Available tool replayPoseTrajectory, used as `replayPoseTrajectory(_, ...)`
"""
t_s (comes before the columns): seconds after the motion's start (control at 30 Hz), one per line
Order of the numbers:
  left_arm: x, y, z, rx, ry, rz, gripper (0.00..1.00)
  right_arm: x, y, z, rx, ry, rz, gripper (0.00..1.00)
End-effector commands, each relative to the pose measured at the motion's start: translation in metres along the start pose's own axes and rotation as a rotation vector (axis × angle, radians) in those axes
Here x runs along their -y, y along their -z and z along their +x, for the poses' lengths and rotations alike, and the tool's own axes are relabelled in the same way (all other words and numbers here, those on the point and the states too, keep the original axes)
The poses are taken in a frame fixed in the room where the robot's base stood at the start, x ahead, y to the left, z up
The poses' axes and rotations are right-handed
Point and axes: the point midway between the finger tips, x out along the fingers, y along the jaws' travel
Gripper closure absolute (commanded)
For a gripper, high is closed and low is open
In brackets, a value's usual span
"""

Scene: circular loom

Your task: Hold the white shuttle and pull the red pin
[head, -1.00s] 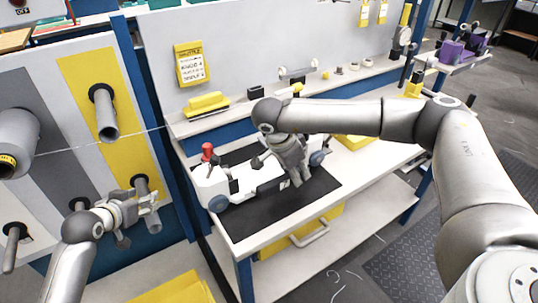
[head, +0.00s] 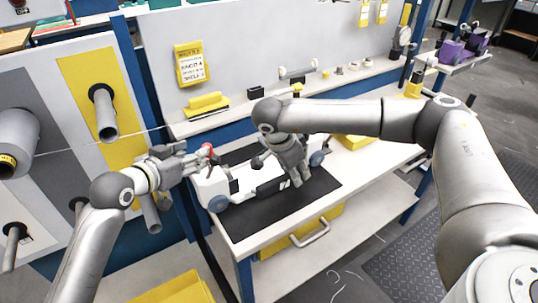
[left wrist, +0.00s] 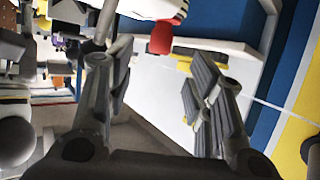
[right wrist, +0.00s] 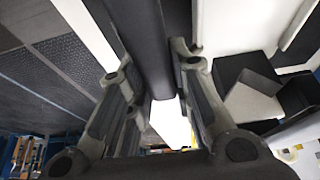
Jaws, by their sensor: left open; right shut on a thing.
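The white shuttle (head: 246,188) lies on a black mat (head: 265,216) on the workbench. It has blue-grey wheels at its ends. The red pin (head: 207,151) stands up at its left end. My right gripper (head: 293,178) is shut on the shuttle's dark middle part, which shows between its fingers in the right wrist view (right wrist: 153,50). My left gripper (head: 200,160) is open beside the pin. In the left wrist view the red pin (left wrist: 160,38) is beyond the open fingers, nearer the left finger, with part of the white shuttle (left wrist: 145,8) above it.
A panel with spools and pegs (head: 107,115) stands at the left, with a thin thread running from it towards the bench. A yellow block (head: 206,101) sits on the back ledge. A yellow drawer (head: 318,228) is under the benchtop.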

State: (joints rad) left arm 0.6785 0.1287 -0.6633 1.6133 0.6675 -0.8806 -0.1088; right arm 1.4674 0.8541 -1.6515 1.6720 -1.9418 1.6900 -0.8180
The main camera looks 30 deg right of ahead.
Motion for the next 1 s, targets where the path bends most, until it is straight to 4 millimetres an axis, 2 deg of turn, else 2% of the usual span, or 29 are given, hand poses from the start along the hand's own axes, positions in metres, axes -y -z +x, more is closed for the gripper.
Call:
replayPoseTrajectory(0.3,0.000,0.000,0.048,0.002,0.000,0.000,0.52,-0.001,-0.001,0.001,0.002,-0.004,-0.002,1.00)
replayPoseTrajectory(0.5,0.000,0.000,0.068,0.000,0.000,-0.001,0.52,-0.001,-0.001,0.001,0.002,-0.004,-0.002,1.00)
replayPoseTrajectory(0.7,0.000,-0.001,0.077,0.002,0.001,0.000,0.52,-0.001,-0.001,0.001,0.002,-0.003,-0.002,1.00)
replayPoseTrajectory(1.0,0.000,-0.001,0.078,0.001,0.001,0.001,0.53,-0.001,-0.001,0.001,0.002,-0.003,-0.002,1.00)
